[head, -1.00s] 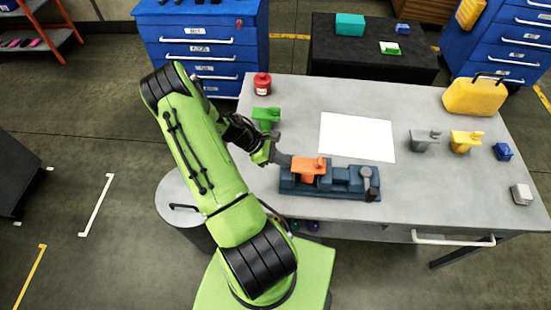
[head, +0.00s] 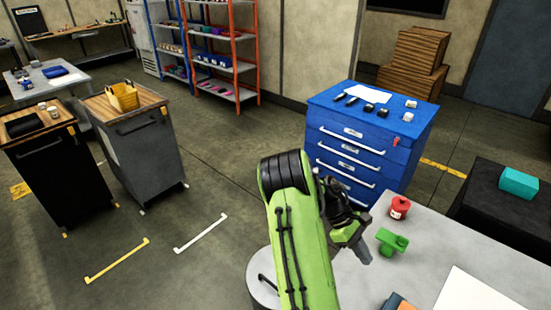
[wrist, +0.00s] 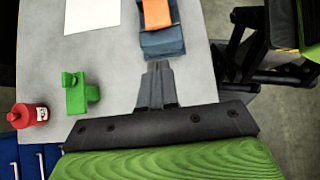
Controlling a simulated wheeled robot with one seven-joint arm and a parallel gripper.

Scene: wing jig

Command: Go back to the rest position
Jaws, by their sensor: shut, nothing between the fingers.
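My gripper (head: 366,256) is at the left edge of the grey table (head: 352,285) in the head view, left of a green part (head: 391,241). In the wrist view my gripper (wrist: 158,68) is shut and empty, its fingertips together over the bare table top. Just beyond the tips is the blue jig (wrist: 162,42) with an orange part (wrist: 157,13) on it. In the head view only a corner of the orange part (head: 398,302) shows at the bottom edge, and most of the jig is out of frame.
A red container (head: 399,207) stands near the green part. A white sheet (head: 473,294) lies on the table. A blue drawer cabinet (head: 362,150) stands behind, and a black table (head: 487,207) with a teal box (head: 519,183) is at right. Floor at left is clear before two carts.

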